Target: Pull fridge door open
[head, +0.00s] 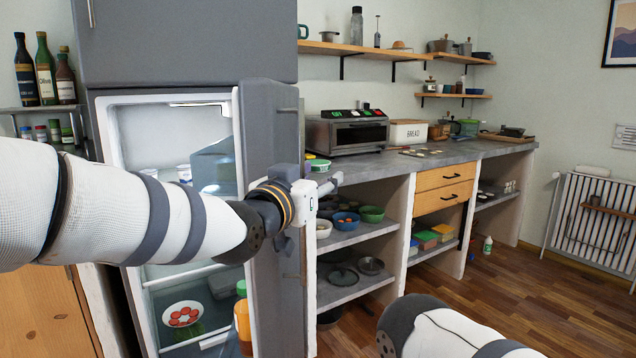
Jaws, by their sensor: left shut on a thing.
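The grey fridge door (270,125) stands partly open, swung out toward the right. The lit white interior of the fridge (165,135) shows to its left. My left arm crosses in front of the fridge. My left gripper (318,187) is at the door's outer face, shut on the door handle, whose held part is mostly hidden behind the gripper. My right arm shows at the bottom of the head view, but its gripper is out of frame.
A plate of red-and-white food (183,314) and an orange container (243,320) are inside the fridge. A counter (440,152) with open shelves stands to the right, close to the door. The wooden floor (520,300) is clear at right.

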